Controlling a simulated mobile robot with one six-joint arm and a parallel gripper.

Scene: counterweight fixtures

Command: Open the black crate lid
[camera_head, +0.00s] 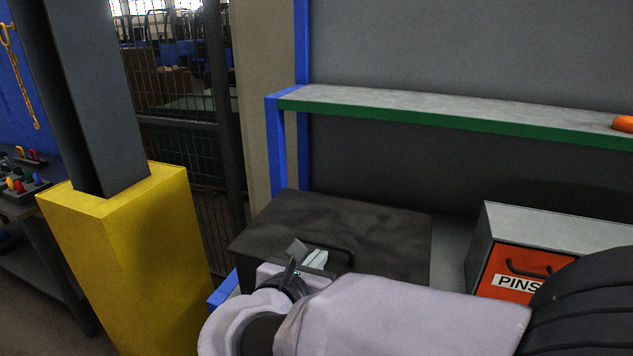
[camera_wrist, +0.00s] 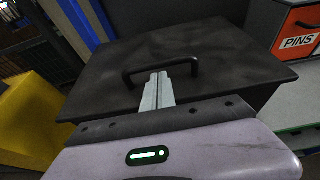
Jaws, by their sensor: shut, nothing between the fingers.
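The black crate lid (camera_head: 350,222) lies flat and closed on the crate on the bench; it fills the middle of the wrist view (camera_wrist: 200,50). A black bar handle (camera_wrist: 150,70) stands on the lid near its front edge, and it partly shows in the head view (camera_head: 343,250). My gripper (camera_wrist: 158,78) is shut, its pale fingers together and empty. The fingertips are at the handle in the wrist view; whether they touch it I cannot tell. In the head view my gripper (camera_head: 316,258) is over the lid's front edge, and my arm hides the crate's front.
A grey cabinet with an orange drawer marked PINS (camera_head: 522,272) stands right of the crate. A green-edged shelf (camera_head: 450,108) runs above and behind. A yellow post base (camera_head: 130,250) stands at left. An orange object (camera_head: 623,124) lies on the shelf.

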